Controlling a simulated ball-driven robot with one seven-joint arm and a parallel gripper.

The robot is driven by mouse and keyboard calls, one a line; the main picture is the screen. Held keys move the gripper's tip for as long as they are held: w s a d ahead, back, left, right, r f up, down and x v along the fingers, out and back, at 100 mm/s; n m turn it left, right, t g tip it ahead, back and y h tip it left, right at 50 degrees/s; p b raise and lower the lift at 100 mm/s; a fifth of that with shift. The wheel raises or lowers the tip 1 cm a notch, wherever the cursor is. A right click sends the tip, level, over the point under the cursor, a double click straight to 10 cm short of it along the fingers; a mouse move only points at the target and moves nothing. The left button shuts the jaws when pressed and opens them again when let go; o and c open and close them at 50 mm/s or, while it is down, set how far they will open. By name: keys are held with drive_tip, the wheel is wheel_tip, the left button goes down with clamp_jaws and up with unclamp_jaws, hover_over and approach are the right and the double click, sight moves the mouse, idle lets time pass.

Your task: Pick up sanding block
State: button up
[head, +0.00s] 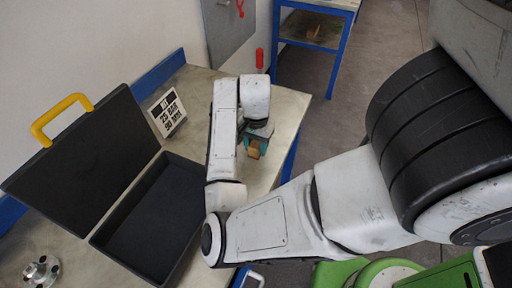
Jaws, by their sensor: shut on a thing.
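The sanding block (254,150) is a small tan-brown block at the right part of the workbench, in the head view. My gripper (260,142), with teal fingers, is shut on it. The block's upper part is partly hidden by the gripper. I cannot tell whether the block touches the bench top or is just above it.
An open black case (125,236) with a yellow handle (62,118) lies left of my arm and looks empty. A sign (167,113) stands behind it. A metal flange (41,272) is at the front left. A second blue-framed table (312,40) stands behind.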

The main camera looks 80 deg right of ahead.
sight(256, 142)
drive_tip(key=shift+c, duration=0.7)
drive_tip(key=shift+r, duration=0.15)
drive_tip(key=shift+r, duration=0.3)
wheel_tip(256, 142, up, 2)
drive_tip(key=shift+r, duration=0.2)
drive_tip(key=s+a+r+p, duration=0.1)
drive_tip(key=s+r, duration=0.4)
drive_tip(key=s, duration=0.2)
drive_tip(key=s+r+p, duration=0.2)
drive_tip(key=s+r, duration=0.2)
drive_tip(key=s, duration=0.3)
drive_tip(key=shift+a+r, duration=0.35)
